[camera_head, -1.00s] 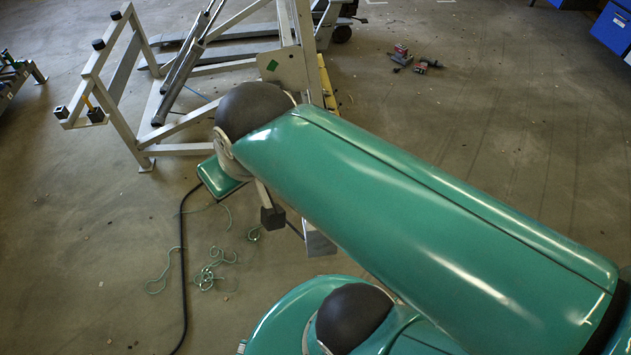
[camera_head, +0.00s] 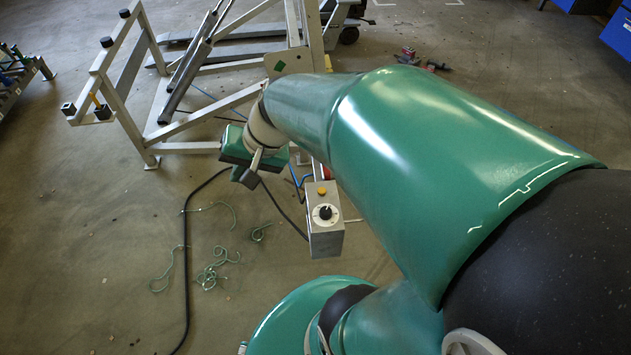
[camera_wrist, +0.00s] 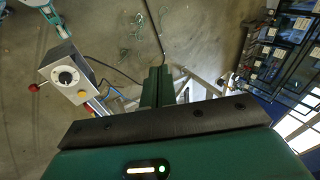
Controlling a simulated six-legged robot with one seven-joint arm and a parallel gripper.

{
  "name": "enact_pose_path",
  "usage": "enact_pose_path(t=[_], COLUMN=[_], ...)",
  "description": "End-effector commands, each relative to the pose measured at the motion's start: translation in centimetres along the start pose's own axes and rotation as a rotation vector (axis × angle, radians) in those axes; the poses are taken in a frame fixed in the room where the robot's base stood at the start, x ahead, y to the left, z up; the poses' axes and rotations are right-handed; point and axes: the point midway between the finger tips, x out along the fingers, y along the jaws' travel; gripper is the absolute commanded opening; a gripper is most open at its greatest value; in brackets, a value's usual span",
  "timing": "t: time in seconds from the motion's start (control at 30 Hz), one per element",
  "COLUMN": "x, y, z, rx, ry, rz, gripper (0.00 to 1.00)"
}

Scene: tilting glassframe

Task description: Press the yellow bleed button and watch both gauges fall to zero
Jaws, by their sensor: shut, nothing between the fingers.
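A grey control box (camera_head: 326,240) stands below my forearm in the head view. It has a black knob on a white dial (camera_head: 325,212), and the yellow button (camera_head: 322,191) is on its top face near the far edge. My gripper (camera_wrist: 157,85) is shut and empty, to the right of the box and apart from the yellow button. I cannot make out either gauge.
A grey metal tilting frame (camera_head: 130,105) with dark cylinders stands at the back left. A black cable (camera_head: 185,240) and green cord scraps (camera_head: 210,275) lie on the floor. Blue cabinets (camera_head: 617,35) are at far right.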

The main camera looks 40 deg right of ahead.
Motion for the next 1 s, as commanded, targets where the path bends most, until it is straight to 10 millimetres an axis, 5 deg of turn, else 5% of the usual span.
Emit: enact_pose_path(t=[0.27,0.4,0.63,0.8,1.0], x=[5.0,7.1,9.4,10.0,10.0], y=[7.5,13.8,24.1,27.0,27.1], z=[-8.1,-11.5,-13.9,-14.1,-14.1], rx=[0.620,0.940,1.362,1.473,1.479], ry=[0.049,0.124,0.261,0.305,0.309], rz=[-0.201,-0.283,-0.363,-0.380,-0.381], gripper=[0.00,0.00,0.00,0.00,0.00])
